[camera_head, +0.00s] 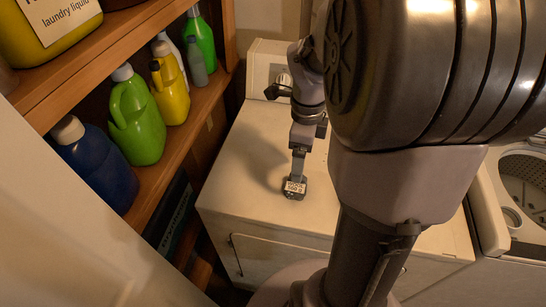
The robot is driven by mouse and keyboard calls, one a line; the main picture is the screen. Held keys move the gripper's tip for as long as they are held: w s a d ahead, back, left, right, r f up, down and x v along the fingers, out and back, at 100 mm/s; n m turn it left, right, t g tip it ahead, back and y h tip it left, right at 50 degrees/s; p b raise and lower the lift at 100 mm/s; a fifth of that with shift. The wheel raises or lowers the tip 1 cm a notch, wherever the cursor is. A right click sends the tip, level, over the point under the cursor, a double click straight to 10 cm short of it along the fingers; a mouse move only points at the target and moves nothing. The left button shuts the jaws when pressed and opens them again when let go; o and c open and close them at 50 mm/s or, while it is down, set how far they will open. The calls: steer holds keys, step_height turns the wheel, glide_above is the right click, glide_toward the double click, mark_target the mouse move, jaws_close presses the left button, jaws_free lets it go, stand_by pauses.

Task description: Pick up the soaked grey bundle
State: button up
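A small dark grey bundle (295,194) with a pale printed label on its top sits on the white top of a machine, left of the middle of the view. My gripper (298,172) points down right at the bundle's far side, and its finger end reaches the bundle or stops just behind it. I see the gripper nearly edge-on, so its opening and any hold on the bundle are hidden. The label's print is too small to read surely. Whether the bundle is wet does not show.
The white machine top (245,165) is otherwise clear around the bundle. A wooden shelf (180,140) at left holds a green jug (135,120), a yellow bottle (170,90), a blue jug (100,165) and others. A washer with a drum (525,185) stands at right. My arm covers the middle right.

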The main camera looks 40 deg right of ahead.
mark_target(296, 185)
steer(key=f+b, duration=0.2)
steer(key=f, duration=0.4)
steer(key=f+b, duration=0.3)
steer(key=f, duration=0.3)
steer(key=shift+w+a, duration=0.1)
steer(key=shift+w, duration=0.1)
steer(key=shift+r, duration=0.1)
jaws_close()
